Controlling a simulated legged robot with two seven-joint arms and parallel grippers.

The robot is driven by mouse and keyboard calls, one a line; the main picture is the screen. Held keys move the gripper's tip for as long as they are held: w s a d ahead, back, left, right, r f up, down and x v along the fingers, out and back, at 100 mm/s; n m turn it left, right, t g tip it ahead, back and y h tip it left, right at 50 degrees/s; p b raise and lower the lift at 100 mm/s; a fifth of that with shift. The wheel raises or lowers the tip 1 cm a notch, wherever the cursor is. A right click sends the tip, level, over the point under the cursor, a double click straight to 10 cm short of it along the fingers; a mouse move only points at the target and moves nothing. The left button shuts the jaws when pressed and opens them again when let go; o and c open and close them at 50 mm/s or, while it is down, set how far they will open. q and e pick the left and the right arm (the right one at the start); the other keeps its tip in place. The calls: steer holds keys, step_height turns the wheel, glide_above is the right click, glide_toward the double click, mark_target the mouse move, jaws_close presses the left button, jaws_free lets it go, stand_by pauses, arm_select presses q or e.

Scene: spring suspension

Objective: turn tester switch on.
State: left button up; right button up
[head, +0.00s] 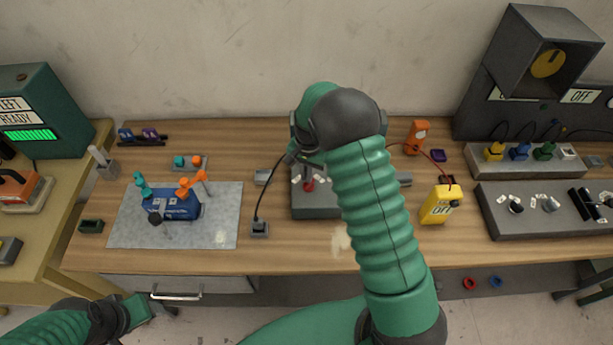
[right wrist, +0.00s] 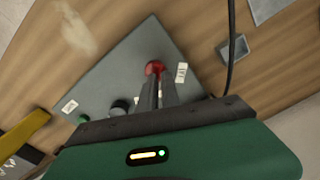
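A grey box (head: 318,206) stands in the middle of the bench, partly hidden by my right arm. A red-knobbed switch (head: 309,186) with small white labels beside it is on its top. In the right wrist view the red knob (right wrist: 154,68) shows at the tips of my right gripper (right wrist: 156,82). Its two dark fingers are close together, and I cannot tell whether they touch the knob. In the head view my right gripper (head: 308,168) is mostly hidden behind its wrist. My left gripper (head: 138,308) is low at the bottom left, away from the bench top; its fingers are unclear.
A grey control panel (head: 540,222) and a tall dark unit with an OFF sign are further right. A metal mat (head: 225,230) with a blue fixture (head: 178,206) lies left.

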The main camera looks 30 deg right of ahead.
steer(key=shift+o, duration=0.9)
steer(key=shift+s+d+f, duration=0.25)
steer(key=shift+d+f, duration=0.15)
steer(key=shift+w+r+p, duration=0.15)
steer(key=shift+r+p, duration=0.15)
steer(key=shift+p, duration=0.15)
steer(key=shift+w+d+r+p, duration=0.55)
steer(key=shift+w+r+p, duration=0.2)
steer(key=shift+p, duration=0.25)
steer(key=shift+s+d+r+p, duration=0.15)
steer(key=shift+d+r+p, duration=0.3)
steer(key=shift+r+p, duration=0.25)
steer(key=shift+s+a+r+p, duration=0.1)
steer(key=shift+a+r+p, duration=0.15)
steer(key=shift+r, duration=0.3)
steer(key=shift+s+a+r+p, duration=0.15)
steer(key=shift+r+p, duration=0.1)
steer(key=shift+r, duration=0.25)
arm_select(q)
step_height(320, 180, up, 15)
steer(key=w+d+p, duration=0.1)
steer(key=p, duration=0.9)
steer(key=shift+w+d, duration=0.3)
steer(key=shift+d, duration=0.1)
arm_select(e)
step_height(320, 180, up, 13)
steer(key=shift+w+a+r, duration=0.15)
steer(key=shift+w, duration=0.1)
